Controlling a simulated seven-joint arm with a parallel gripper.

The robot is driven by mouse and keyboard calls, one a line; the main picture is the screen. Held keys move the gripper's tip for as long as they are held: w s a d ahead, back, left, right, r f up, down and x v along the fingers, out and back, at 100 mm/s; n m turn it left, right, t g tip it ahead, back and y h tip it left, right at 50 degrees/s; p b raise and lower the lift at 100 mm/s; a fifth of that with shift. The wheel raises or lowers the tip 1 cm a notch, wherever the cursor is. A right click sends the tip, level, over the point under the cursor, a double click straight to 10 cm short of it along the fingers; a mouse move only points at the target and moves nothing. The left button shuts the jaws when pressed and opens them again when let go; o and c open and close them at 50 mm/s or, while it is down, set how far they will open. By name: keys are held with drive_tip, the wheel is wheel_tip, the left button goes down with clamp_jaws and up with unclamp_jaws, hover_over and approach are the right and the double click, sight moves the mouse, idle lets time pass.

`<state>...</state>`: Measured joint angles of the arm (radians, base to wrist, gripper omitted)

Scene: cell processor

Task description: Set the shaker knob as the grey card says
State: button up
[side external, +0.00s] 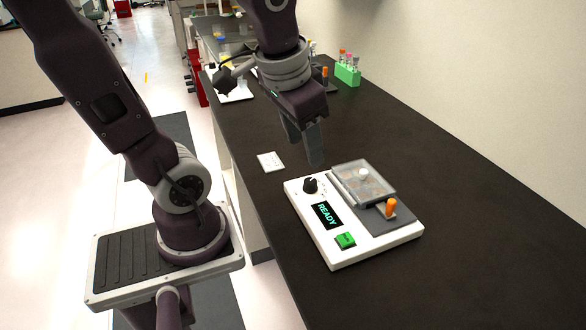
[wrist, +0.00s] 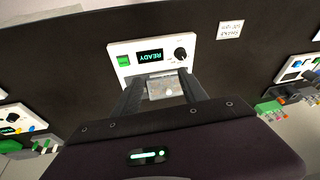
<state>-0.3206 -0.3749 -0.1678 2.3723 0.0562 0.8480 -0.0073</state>
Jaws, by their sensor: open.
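The white shaker (side external: 340,248) sits on the black bench. Its black knob (side external: 310,186) is at the upper left corner of its panel; it also shows in the wrist view (wrist: 181,53). The display (side external: 327,215) reads READY. A green button (side external: 345,241) is below the display. A clear lid (side external: 363,182) covers the shaker's back part. A small card (side external: 270,162) lies flat on the bench left of the shaker; in the wrist view (wrist: 229,30) its print is too small to read surely. My gripper (side external: 308,158) is open and empty, above and behind the shaker, apart from the knob.
An orange-topped tube or lever (side external: 391,207) stands at the shaker's right side. A green rack (side external: 347,74) with several capped tubes stands farther back. Other devices show at both edges of the wrist view. The bench around the card is clear.

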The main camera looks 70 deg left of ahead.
sight(311, 180)
drive_tip(key=w+a+f+g, duration=0.1)
drive_tip(key=w+a+f, duration=0.1)
drive_tip(key=a+f, duration=0.1)
drive_tip(key=w+a+f+n+g+h, duration=0.1)
drive_tip(key=w+a+f, duration=0.1)
drive_tip(key=a, duration=0.1)
drive_tip(key=w+a+f+n+g, duration=0.1)
drive_tip(key=w+a+f, duration=0.1)
drive_tip(key=f, duration=0.1)
drive_tip(key=shift+a+f+h, duration=0.3)
drive_tip(key=shift+a, duration=0.1)
wheel_tip(311, 180, down, 7)
drive_tip(key=shift+w+a+f, duration=0.1)
drive_tip(key=shift+f, duration=0.1)
drive_tip(key=shift+c, duration=0.2)
clamp_jaws()
